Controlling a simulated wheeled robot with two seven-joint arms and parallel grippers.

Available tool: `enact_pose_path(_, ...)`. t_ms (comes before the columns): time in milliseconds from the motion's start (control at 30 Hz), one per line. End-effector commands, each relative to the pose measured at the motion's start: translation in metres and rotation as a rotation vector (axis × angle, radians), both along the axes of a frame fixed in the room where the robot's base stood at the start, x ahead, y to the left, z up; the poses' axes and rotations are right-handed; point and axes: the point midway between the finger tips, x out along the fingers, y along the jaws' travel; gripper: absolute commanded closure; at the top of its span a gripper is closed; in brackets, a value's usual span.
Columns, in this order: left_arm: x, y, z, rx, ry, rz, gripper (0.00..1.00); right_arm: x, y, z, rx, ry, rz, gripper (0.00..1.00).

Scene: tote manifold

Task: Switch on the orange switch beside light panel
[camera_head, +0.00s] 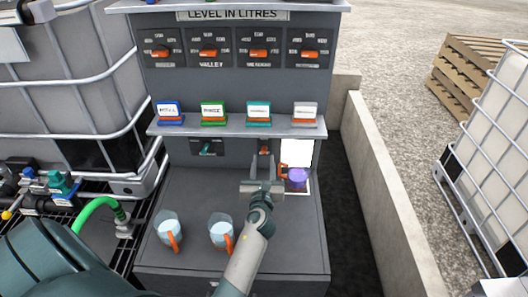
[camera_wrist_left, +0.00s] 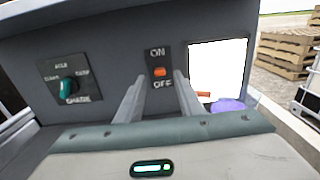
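The orange switch (camera_wrist_left: 160,72) sits on a dark plate between an ON label above and an OFF label below. I cannot tell which way it is set. It shows small in the head view (camera_head: 265,151), just left of the bright white light panel (camera_head: 297,152). The panel also shows in the left wrist view (camera_wrist_left: 217,68). My left gripper (camera_head: 262,172) is open and empty, facing the switch. In the left wrist view its fingers (camera_wrist_left: 157,88) stand apart on either side of the switch, and seem short of the wall. My right gripper is not in view.
A mug with purple liquid (camera_head: 297,179) stands right of my gripper, before the panel. Two mugs (camera_head: 168,230) (camera_head: 221,232) stand on the counter. A green dial (camera_wrist_left: 67,88) is left of the switch. A shelf (camera_head: 237,130) with several label cards overhangs above.

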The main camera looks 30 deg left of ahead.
Motion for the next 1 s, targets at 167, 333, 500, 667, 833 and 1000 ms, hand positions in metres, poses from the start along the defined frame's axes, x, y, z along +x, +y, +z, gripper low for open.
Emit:
enact_pose_path(167, 0.024, 0.015, 0.001, 0.000, 0.000, 0.001, 0.66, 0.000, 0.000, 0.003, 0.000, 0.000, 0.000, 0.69)
enact_pose_path(333, 0.037, 0.023, 0.000, -0.001, -0.001, 0.000, 0.66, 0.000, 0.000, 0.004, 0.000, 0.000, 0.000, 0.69)
enact_pose_path(500, 0.042, 0.025, 0.000, -0.001, -0.001, 0.000, 0.66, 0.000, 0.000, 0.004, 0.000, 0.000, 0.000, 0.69)
enact_pose_path(667, 0.042, 0.026, 0.000, 0.000, 0.000, 0.000, 0.66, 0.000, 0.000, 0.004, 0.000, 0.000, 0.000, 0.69)
enact_pose_path(833, 0.041, 0.025, 0.000, 0.000, 0.000, 0.000, 0.85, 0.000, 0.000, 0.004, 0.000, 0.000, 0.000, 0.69)
enact_pose_path(1000, 0.041, 0.025, 0.000, 0.000, 0.000, 0.000, 1.00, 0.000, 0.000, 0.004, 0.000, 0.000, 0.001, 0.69)
